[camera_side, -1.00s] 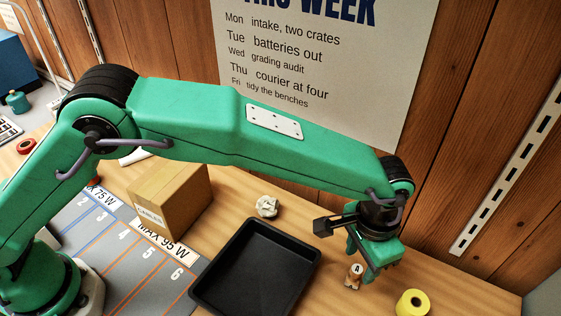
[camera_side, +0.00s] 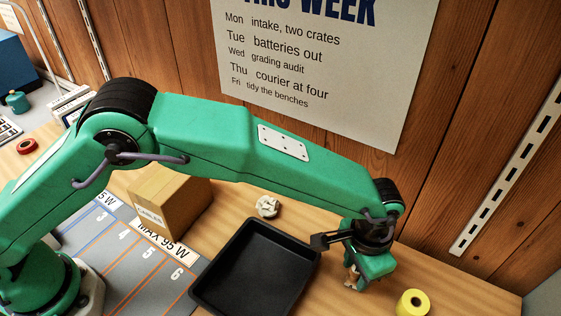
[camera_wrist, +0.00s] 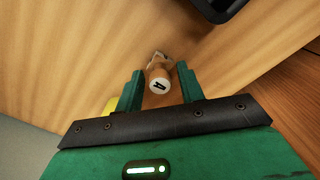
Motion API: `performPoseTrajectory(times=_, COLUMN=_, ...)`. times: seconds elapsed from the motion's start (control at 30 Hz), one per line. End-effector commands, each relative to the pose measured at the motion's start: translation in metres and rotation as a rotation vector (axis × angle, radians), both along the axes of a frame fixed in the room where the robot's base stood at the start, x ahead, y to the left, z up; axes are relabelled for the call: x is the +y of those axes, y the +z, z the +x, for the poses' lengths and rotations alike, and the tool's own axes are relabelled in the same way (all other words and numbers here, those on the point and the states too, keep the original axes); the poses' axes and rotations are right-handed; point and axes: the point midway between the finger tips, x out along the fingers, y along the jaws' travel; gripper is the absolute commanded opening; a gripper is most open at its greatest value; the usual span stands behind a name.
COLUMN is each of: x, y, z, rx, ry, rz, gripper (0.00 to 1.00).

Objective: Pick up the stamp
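The stamp (camera_wrist: 159,76) is a small wooden piece with a white round top marked "A". In the wrist view it stands between the two fingers of my gripper (camera_wrist: 160,88), with a gap on each side. In the side view the stamp (camera_side: 350,281) is mostly hidden behind my gripper (camera_side: 358,280), which is low over the bench to the right of the black tray. The fingers are open, one on each side of the stamp.
The black tray (camera_side: 225,299) lies just left of my gripper. A yellow tape roll (camera_side: 413,303) is close on the right. The wooden wall is behind.

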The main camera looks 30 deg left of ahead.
Motion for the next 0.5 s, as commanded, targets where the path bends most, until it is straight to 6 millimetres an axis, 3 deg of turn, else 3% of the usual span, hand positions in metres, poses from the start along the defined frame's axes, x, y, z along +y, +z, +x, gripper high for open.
performPoseTrajectory(times=0.03, x=0.0000, y=0.0001, z=0.0000, rx=0.000, ry=0.000, rz=0.000, gripper=0.28)
performPoseTrajectory(times=0.17, x=0.0000, y=0.0002, z=0.0000, rx=0.000, ry=0.000, rz=0.000, gripper=0.02)
performPoseTrajectory(times=0.2, x=0.0000, y=0.0002, z=0.0000, rx=0.000, ry=0.000, rz=0.000, gripper=0.00)
performPoseTrajectory(times=0.5, x=-0.0002, y=0.0014, z=0.0001, rx=-0.001, ry=0.000, rz=-0.001, gripper=0.00)
